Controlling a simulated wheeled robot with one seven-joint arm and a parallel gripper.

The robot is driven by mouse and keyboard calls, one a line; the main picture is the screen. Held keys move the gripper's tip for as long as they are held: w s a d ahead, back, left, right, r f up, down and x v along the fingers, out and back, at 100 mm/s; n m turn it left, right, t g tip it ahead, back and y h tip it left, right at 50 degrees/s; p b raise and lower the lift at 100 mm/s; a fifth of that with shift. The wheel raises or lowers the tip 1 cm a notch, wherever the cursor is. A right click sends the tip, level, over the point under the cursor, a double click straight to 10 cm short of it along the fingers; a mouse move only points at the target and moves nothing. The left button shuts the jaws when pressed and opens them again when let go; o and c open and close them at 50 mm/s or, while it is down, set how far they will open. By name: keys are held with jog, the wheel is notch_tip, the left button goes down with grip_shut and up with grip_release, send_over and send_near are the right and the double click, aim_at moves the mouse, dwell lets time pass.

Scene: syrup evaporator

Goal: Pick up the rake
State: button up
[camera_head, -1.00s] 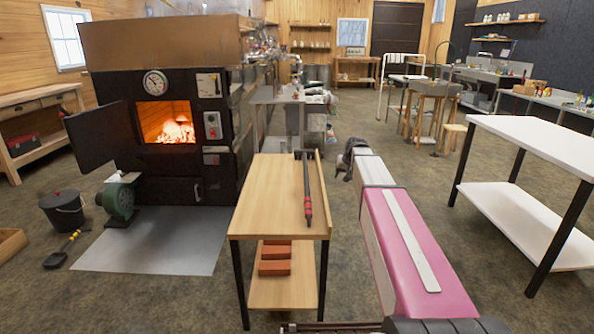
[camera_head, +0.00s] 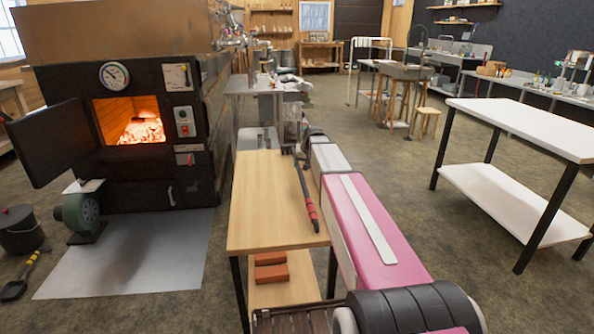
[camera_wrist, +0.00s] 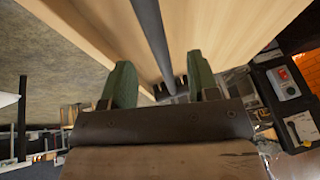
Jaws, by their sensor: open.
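The rake (camera_head: 305,190) lies lengthwise along the right side of the wooden table (camera_head: 262,205), with its dark head at the far end and a red grip nearer me. In the wrist view its dark shaft (camera_wrist: 152,35) runs down between the lines of my two green fingers, with its tines beyond. My gripper (camera_wrist: 160,80) is open and empty, with the fingers spread either side of the shaft's line. In the head view my gripper (camera_head: 313,134) is by the table's far right, near the rake's head, mostly hidden by my arm. I cannot tell its height over the rake.
The lit firebox (camera_head: 135,125) stands left of the table with its door (camera_head: 48,142) open. Orange bricks (camera_head: 271,266) lie on the table's lower shelf. A white table (camera_head: 525,127) stands to the right, with open floor between.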

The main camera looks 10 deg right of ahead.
aim_at(301, 171)
jog(key=x, duration=0.7)
jog(key=shift+w+d+f, duration=0.1)
jog(key=shift+d, duration=0.15)
grip_shut()
